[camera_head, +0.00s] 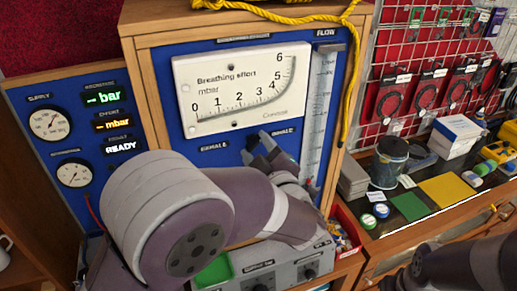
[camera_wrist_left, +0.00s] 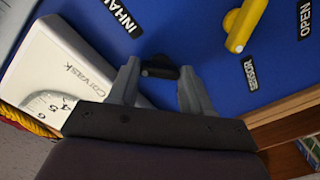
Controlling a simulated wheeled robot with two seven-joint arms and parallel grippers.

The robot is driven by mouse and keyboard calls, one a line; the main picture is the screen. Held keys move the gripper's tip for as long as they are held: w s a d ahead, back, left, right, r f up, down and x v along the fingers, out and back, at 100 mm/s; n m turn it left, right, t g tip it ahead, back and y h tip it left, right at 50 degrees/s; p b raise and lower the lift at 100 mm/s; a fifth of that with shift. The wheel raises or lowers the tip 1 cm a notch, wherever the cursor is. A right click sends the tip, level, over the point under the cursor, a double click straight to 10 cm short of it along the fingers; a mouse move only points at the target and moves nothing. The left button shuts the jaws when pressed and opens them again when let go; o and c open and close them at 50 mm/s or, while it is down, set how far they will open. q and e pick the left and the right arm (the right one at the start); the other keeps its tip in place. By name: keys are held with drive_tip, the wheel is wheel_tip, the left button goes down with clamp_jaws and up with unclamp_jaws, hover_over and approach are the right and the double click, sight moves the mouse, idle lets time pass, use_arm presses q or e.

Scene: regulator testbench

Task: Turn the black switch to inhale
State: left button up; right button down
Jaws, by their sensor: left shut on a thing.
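The black switch (camera_wrist_left: 160,71) is on the blue panel, between the fingers of my left gripper (camera_wrist_left: 158,78) in the left wrist view. The gripper is shut on it. In the head view, my left gripper (camera_head: 261,149) is at the panel below the white breathing effort gauge (camera_head: 238,88). The switch is hard to make out there. The INHALE label (camera_head: 283,132) is right of the gripper and the EXHALE label (camera_head: 213,147) left of it. Part of the INHALE label (camera_wrist_left: 117,14) shows in the left wrist view.
A clear flow tube (camera_head: 322,113) stands right of the gauge. A yellow rope (camera_head: 350,75) hangs beside it. A dark can (camera_head: 389,163) and boxes stand on the right bench.

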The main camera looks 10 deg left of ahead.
use_arm(q)
drive_tip(key=o, duration=1.1)
drive_tip(key=shift+c, duration=0.2)
drive_tip(key=b+v, duration=0.5)
drive_tip(key=v, duration=0.7)
drive_tip(key=shift+s+d, duration=0.15)
drive_tip(key=shift+s, duration=0.1)
